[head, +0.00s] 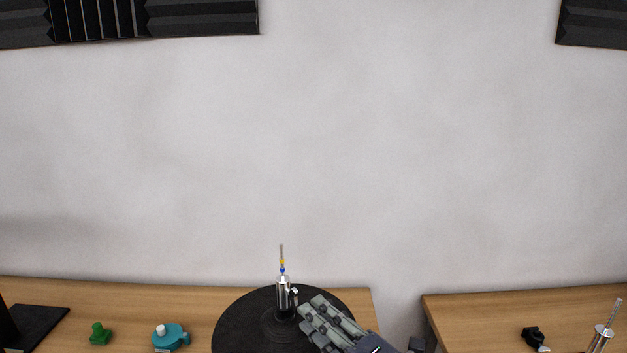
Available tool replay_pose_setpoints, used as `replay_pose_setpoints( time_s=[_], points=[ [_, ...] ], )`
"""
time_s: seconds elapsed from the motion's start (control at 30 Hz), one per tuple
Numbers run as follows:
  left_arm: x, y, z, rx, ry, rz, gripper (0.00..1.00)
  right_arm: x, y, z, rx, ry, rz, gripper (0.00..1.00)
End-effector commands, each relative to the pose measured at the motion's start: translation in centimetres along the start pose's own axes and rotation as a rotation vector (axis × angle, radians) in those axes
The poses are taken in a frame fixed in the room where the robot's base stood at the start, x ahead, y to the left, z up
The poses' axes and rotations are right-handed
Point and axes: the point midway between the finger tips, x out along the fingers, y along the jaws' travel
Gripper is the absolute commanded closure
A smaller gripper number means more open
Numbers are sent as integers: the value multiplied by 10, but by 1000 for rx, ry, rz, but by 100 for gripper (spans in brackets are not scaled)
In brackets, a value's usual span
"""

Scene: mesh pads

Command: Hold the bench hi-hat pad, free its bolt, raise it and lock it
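The bench hi-hat pad (237,325) is a round black disc at the bottom centre of the head view, its lower part cut off. A silver clutch (283,293) stands upright at its middle, with a small bolt (294,291) on its right side. A thin rod with blue and yellow bands (282,262) rises from the clutch. My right gripper (318,318) comes in from the lower right, its grey fingers over the pad's right part, close to the clutch. Whether it touches the pad, or is open or shut, I cannot tell. My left gripper is out of view.
The pad is above a wooden bench (200,300) against a pale wall. A teal clamp-like object (168,338) and a green knob (100,335) lie left of it. A gap separates a second bench (480,310), with a black part (534,336) and a silver rod piece (602,335).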

Motion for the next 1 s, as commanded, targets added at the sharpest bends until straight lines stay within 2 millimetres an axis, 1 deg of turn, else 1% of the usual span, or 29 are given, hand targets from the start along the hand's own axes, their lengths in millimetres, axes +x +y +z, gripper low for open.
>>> replay_pose_setpoints(
  time_s=[0.07, 0.17, 0.27, 0.5, 0.6, 0.8, 0.87, 0.9, 1.0],
  points=[
    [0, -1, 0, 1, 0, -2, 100, 0, 1, -2, 51, 2, 0, 78],
    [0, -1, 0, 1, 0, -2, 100, 0, 0, -2, 183, 2, 1, 78],
    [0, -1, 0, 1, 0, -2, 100, 2, 0, -2, 382, 1, 0, 78],
    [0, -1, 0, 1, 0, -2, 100, 5, 1, -2, 960, 2, 2, 78],
    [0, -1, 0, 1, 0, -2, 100, 7, 0, -2, 1176, 2, 2, 78],
    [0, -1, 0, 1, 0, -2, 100, 9, 1, -1, 1550, 3, 2, 78],
    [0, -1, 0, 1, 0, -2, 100, 10, 1, -1, 1649, 3, 2, 78],
    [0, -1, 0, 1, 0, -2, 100, 14, 1, -1, 1667, 3, 0, 78],
    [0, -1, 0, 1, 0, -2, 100, 27, 1, 0, 1653, 3, 0, 78]
  ],
)
